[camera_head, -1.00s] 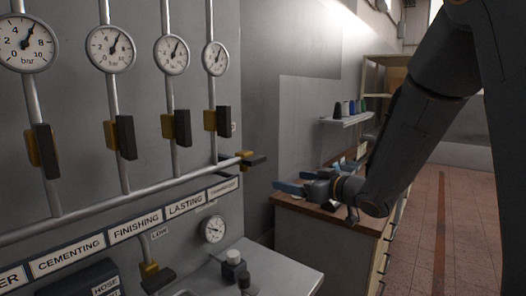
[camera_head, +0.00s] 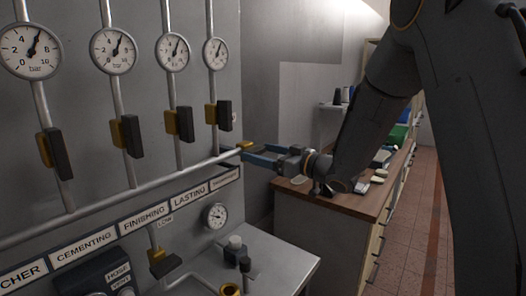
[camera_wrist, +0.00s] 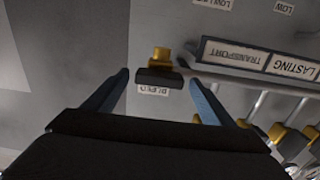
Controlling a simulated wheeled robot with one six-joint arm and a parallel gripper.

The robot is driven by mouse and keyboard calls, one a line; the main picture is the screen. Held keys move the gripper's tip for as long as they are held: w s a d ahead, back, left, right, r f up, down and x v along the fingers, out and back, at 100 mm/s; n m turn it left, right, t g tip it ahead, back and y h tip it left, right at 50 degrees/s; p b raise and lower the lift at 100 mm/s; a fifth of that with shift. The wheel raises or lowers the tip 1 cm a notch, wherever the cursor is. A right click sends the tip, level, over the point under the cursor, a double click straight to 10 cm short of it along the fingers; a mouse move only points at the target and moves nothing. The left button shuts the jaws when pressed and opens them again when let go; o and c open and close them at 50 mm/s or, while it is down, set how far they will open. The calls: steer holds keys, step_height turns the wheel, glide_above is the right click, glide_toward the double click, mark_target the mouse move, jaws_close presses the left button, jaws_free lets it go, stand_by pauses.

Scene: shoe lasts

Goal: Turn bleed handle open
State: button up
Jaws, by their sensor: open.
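The bleed valve (camera_head: 245,145) is at the right end of the horizontal manifold pipe, with a yellow body; my fingers cover much of it in the head view. In the wrist view its yellow body (camera_wrist: 160,55) and dark handle bar (camera_wrist: 158,77) show beside a label that seems to read BLEED (camera_wrist: 154,89), upside down. The handle lies crosswise in that view. My gripper (camera_head: 252,155) is open, its blue fingers reaching left to the valve. In the wrist view, my gripper (camera_wrist: 160,80) has one finger on each side of the handle, with gaps visible; contact is not evident.
Several gauges (camera_head: 113,50) and yellow valves with dark handles (camera_head: 127,135) line the panel on the left. A label strip (camera_head: 145,217) runs below the pipe. A wooden-topped cabinet (camera_head: 340,200) stands under my arm. The tiled floor (camera_head: 415,230) at the right is clear.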

steer(key=shift+w, duration=0.1)
steer(key=c, duration=1.1)
steer(key=shift+o, duration=0.2)
